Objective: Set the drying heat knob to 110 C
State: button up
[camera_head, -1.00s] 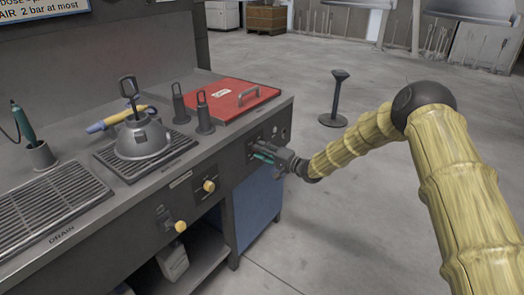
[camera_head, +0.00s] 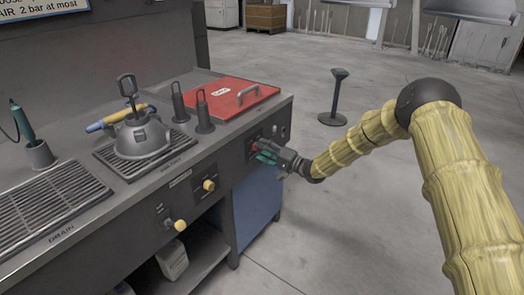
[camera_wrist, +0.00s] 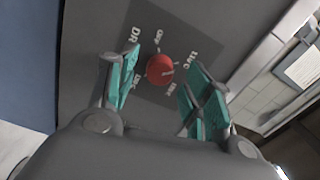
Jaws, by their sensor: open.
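The red drying heat knob (camera_wrist: 160,68) sits on a dark panel plate in the wrist view, with white labels around it. One label reads OFF; the others are tilted and hard to read. A pale mark on the knob points right and slightly down in that view. My gripper (camera_wrist: 158,92) is open, its teal fingers on either side of the knob, with gaps showing on both sides. In the head view, my gripper (camera_head: 262,155) is at the right end of the bench front, and a bit of the red knob (camera_head: 254,147) shows beside the fingers.
Two yellow knobs (camera_head: 209,185) (camera_head: 180,225) are on the bench front to the left. A red lid (camera_head: 225,100) with a handle lies on the bench top above. A dark post (camera_head: 336,98) stands on the open floor behind my arm.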

jog(key=v, duration=1.1)
jog(key=s+d+f+g+h, duration=0.25)
jog(key=s+f+h, duration=0.65)
jog(key=s+f, duration=1.8)
jog(key=s+d+f+n+g+h, duration=0.1)
jog(key=s+d+n+g+h, duration=0.15)
jog(key=s, duration=0.85)
jog(key=s+d+f+n+g+h, duration=0.1)
jog(key=s+d+g, duration=0.25)
jog(key=s, duration=0.65)
jog(key=s+d+f+n+g+h, duration=0.15)
jog(key=s+d, duration=0.25)
jog(key=s, duration=0.7)
notch_tip(320, 180, up, 15)
jog(key=p, duration=1.4)
jog(key=shift+s+d+g+h, duration=0.3)
jog(key=shift+s+d, duration=0.05)
jog(key=shift+s, duration=0.05)
jog(key=shift+f, duration=0.2)
